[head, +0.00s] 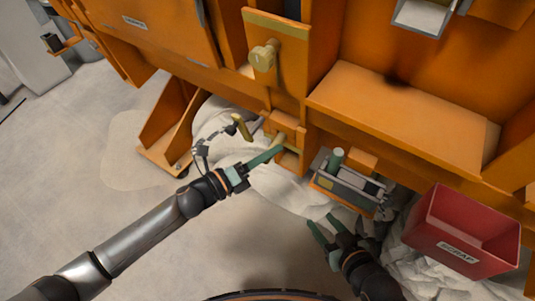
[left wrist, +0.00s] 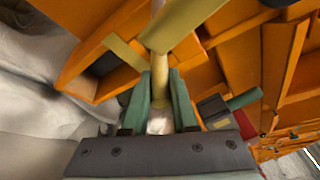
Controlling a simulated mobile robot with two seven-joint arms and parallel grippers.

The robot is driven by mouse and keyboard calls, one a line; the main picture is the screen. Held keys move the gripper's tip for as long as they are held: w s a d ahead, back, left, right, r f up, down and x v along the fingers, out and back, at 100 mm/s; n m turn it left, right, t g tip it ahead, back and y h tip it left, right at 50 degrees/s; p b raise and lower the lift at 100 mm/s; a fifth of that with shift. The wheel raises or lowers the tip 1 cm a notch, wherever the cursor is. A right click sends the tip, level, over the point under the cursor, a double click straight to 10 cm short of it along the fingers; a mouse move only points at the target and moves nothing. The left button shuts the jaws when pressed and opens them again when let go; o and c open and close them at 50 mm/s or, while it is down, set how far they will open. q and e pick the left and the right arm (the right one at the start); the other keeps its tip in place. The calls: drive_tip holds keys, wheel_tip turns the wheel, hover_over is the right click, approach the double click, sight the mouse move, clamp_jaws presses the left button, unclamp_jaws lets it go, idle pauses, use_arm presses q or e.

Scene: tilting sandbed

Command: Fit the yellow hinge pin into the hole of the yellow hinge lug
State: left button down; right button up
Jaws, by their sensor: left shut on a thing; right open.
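My left gripper (head: 272,155) reaches in from the left to the orange bracket (head: 288,122) low on the machine. Its green fingers, also in the left wrist view (left wrist: 160,100), are shut on a pale yellow rod (left wrist: 159,62), which I take for the yellow hinge pin. In the head view its yellow end (head: 279,141) shows at the fingertips, against the bracket. The lug's hole is hidden, and I cannot tell whether the pin is in it. Another yellow pin-like piece (head: 241,127) stands to the left, near a dark chain. My right gripper (head: 329,227) is open and empty.
A grey holder (head: 345,187) with a green cylinder (head: 336,158) stands right of the bracket. A red scrap bin (head: 463,229) is at the right. A pale yellow knob (head: 264,56) sticks out above. Pale sand (head: 275,188) lies beneath; open floor is at the left.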

use_arm(q)
drive_tip(key=shift+w+d+r, duration=0.2)
drive_tip(key=shift+w+d, duration=0.2)
drive_tip(key=shift+w, duration=0.15)
drive_tip(key=shift+w+d+r, duration=0.15)
drive_tip(key=shift+w+d, duration=0.25)
drive_tip(key=shift+w, duration=0.15)
use_arm(e)
drive_tip(key=shift+f, duration=0.1)
idle(0.7)
use_arm(q)
drive_tip(key=shift+s, duration=0.1)
drive_tip(key=shift+s+a+f, duration=0.25)
drive_tip(key=shift+s+a, duration=0.4)
drive_tip(key=shift+s, duration=0.2)
drive_tip(key=shift+s+a+f, duration=0.2)
drive_tip(key=shift+s+a, duration=0.45)
drive_tip(key=shift+s, duration=0.15)
drive_tip(key=shift+s+a+f, duration=0.2)
drive_tip(key=shift+s+a, duration=0.45)
drive_tip(key=shift+s, duration=0.25)
drive_tip(key=shift+s+a+f, duration=0.2)
drive_tip(key=shift+s+a, duration=0.45)
drive_tip(key=shift+s, duration=0.25)
use_arm(e)
drive_tip(key=shift+r, duration=0.3)
